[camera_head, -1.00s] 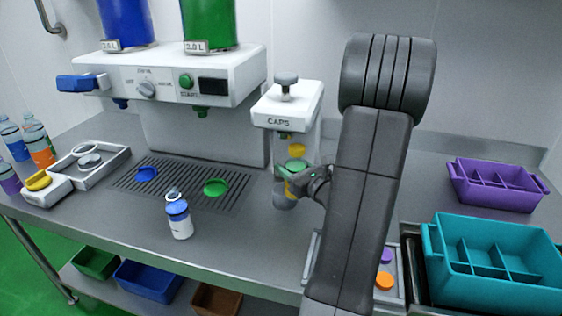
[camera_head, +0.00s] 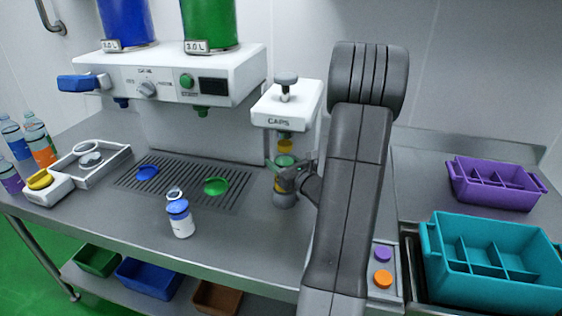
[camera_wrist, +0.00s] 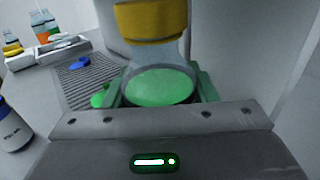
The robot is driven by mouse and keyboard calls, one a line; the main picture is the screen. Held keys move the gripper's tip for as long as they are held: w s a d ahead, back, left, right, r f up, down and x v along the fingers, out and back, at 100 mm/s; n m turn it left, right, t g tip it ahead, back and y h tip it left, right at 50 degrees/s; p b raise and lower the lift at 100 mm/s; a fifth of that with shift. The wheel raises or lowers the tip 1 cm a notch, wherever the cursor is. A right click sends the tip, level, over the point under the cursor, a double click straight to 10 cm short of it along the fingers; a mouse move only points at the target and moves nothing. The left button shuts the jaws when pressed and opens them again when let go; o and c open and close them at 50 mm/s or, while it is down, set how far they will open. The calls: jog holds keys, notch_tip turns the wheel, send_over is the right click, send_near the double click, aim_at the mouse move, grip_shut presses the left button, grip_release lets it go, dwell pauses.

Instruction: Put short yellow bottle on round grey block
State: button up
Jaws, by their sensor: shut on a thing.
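My gripper (camera_head: 287,180) is shut on the short yellow bottle below the CAPS dispenser. The bottle's open top with green drink inside (camera_wrist: 158,86) lies between the fingers in the wrist view; the fingers hide most of its yellow label in the head view. The round grey block (camera_head: 284,201) stands directly below the gripper on the counter. The bottle looks upright and over the block; I cannot tell whether its base touches it.
The CAPS dispenser (camera_head: 286,105) hangs close above the bottle, with a yellow part (camera_wrist: 150,22) just over its mouth. A drip grate (camera_head: 185,183) lies left. Teal (camera_head: 495,290) and purple (camera_head: 495,195) crates stand right.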

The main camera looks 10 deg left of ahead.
jog(key=shift+f, duration=0.15)
jog(key=o, duration=1.1)
jog(key=shift+o, duration=0.2)
jog(key=shift+r, duration=0.35)
jog(key=b+v, duration=0.1)
jog(key=v, duration=1.1)
jog(key=shift+b, duration=0.4)
jog(key=shift+f, duration=0.15)
